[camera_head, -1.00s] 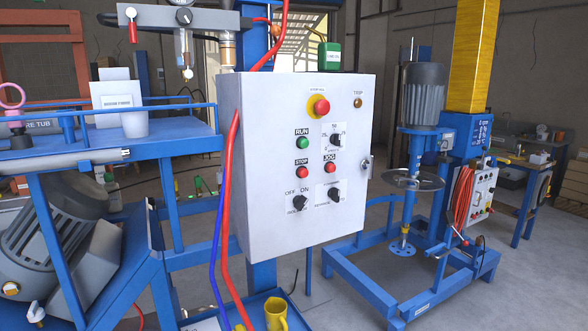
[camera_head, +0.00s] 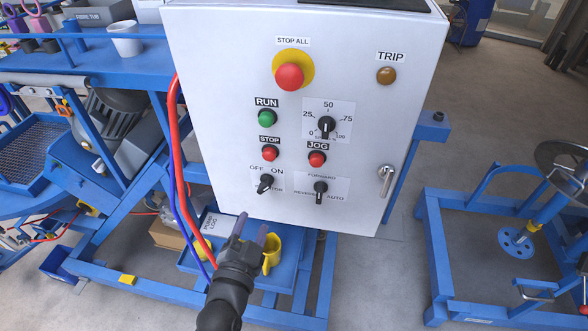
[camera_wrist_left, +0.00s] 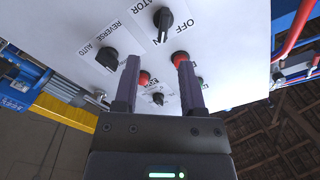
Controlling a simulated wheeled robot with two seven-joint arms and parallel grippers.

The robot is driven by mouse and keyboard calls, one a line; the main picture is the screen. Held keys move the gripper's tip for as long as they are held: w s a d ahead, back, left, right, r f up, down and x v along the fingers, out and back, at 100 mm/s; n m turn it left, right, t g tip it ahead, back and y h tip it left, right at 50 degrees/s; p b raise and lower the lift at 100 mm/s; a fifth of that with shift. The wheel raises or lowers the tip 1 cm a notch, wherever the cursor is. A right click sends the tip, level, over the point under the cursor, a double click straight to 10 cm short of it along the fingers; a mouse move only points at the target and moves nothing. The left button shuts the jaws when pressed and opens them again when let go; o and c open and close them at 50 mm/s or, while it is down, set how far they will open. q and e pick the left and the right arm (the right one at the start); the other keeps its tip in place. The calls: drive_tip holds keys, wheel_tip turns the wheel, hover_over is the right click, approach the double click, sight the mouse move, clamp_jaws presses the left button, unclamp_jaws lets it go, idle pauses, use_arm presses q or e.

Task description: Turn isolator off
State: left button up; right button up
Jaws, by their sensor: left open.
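The isolator switch is a black rotary knob (camera_head: 265,183) at the lower left of the white control panel (camera_head: 220,90). OFF is printed at its upper left and ON at its upper right; its grip slants up towards ON. In the left wrist view the isolator knob (camera_wrist_left: 163,18) shows upside down near the top edge, beyond the fingertips. My left gripper (camera_head: 251,228) is in front of and below the knob, apart from it, with its fingers pointing up. In the left wrist view the gripper (camera_wrist_left: 158,62) is open and empty. My right gripper is out of view.
Near the isolator are the red STOP button (camera_head: 270,153) and the forward/reverse selector (camera_head: 320,187). The red emergency stop (camera_head: 289,76) is higher up. Red and blue hoses (camera_head: 176,150) run down the panel's left side.

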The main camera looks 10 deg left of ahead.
sight(262, 191)
use_arm(q)
drive_tip(key=w+b, duration=0.1)
drive_tip(key=w, duration=0.8)
drive_tip(key=shift+w+a+r, duration=0.1)
drive_tip(key=shift+w, duration=0.3)
drive_tip(key=shift+c, duration=0.3)
clamp_jaws()
